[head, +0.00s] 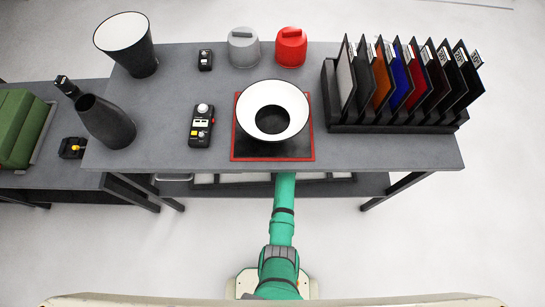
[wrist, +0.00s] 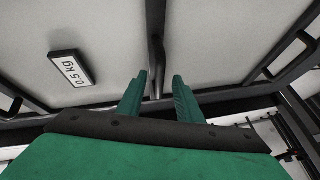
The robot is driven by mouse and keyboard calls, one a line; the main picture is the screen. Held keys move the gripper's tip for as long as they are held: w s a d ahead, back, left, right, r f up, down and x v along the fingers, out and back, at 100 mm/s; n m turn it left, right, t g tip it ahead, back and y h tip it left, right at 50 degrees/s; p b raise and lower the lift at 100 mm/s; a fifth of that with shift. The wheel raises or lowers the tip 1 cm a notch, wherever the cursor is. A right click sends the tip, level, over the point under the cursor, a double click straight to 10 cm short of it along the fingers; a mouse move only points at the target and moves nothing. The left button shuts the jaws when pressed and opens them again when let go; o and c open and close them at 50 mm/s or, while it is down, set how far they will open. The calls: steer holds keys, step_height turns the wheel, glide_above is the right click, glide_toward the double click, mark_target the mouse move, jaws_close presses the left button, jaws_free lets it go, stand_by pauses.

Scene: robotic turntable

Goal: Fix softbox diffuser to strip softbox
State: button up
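In the wrist view my gripper (wrist: 159,76) has its two green fingers apart. A thin black bar (wrist: 157,50) shows between the fingertips, with gaps on both sides. Behind it is a large whitish panel (wrist: 110,30) with dark edging, bearing a black-framed "0.5 kg" label (wrist: 71,68). I cannot tell whether this panel is the diffuser or the strip softbox. In the head view, my arm reaches under the tabletop, which hides the gripper. White dark-framed pieces (head: 243,178) show on the lower shelf.
The grey table (head: 350,152) stands above my arm. On it are a white dish reflector (head: 244,108) on a red-edged square (head: 310,157), a rack of coloured panels (head: 340,127), cones and small devices. Dark tubes (wrist: 280,50) flank the right of the wrist view.

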steer(key=shift+c, duration=0.6)
steer(key=shift+w, duration=0.1)
steer(key=c, duration=0.6)
steer(key=shift+a, duration=0.1)
jaws_close()
steer(key=shift+d, duration=0.25)
steer(key=shift+a, duration=0.15)
